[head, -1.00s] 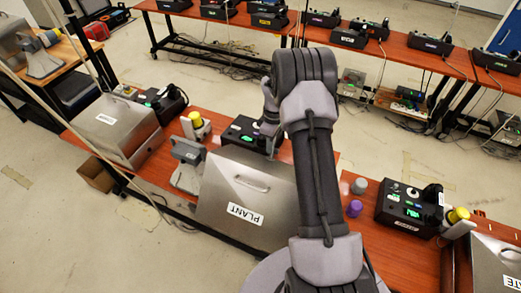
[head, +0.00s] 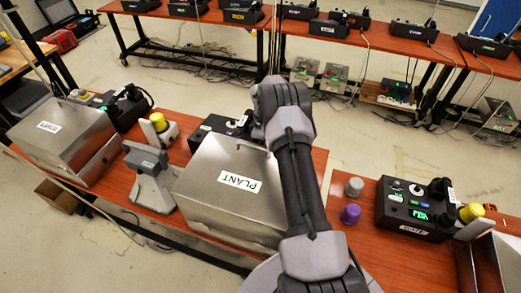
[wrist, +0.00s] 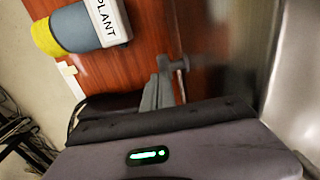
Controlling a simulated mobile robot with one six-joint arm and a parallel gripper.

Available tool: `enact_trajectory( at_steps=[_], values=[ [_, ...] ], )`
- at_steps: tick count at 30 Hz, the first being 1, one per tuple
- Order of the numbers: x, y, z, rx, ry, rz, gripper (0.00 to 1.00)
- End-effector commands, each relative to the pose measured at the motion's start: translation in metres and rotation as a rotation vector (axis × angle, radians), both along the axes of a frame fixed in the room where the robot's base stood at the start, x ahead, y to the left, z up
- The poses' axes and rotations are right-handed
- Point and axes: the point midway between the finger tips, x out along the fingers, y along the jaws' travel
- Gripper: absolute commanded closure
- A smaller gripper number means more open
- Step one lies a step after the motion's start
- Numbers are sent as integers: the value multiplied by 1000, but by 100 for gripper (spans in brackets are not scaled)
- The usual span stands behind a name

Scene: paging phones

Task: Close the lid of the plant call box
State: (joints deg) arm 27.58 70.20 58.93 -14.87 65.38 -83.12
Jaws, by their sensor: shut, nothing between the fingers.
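The plant call box (head: 222,219) is a metal box on the red-brown bench in the head view. Its lid (head: 215,165), with a white PLANT label (head: 240,181), lies down over the box and looks shut or nearly so. A small gap cannot be ruled out. My arm crosses the lid's right side and hides that edge. In the wrist view my gripper (wrist: 164,88) has its fingers together and empty, above the bench. A blurred metal surface stands at the right there, apart from the fingers.
A yellow-topped beacon with a PLANT label (wrist: 88,26) stands near my gripper. A grey desk phone (head: 150,178) is left of the box, and another metal box (head: 60,140) is farther left. Purple (head: 350,214) and grey knobs stand to the right.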

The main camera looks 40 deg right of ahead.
Motion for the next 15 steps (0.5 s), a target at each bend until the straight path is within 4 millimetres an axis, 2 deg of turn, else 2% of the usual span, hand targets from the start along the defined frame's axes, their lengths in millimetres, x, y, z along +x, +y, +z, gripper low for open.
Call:
enact_trajectory(
  at_steps=[1, 6, 15],
  values=[
    [1, -1, -12, 0, 0, 0, 100],
    [2, -3, -28, -1, -1, 0, 100],
    [-1, -2, -41, 3, 8, 1, 100]
  ],
)
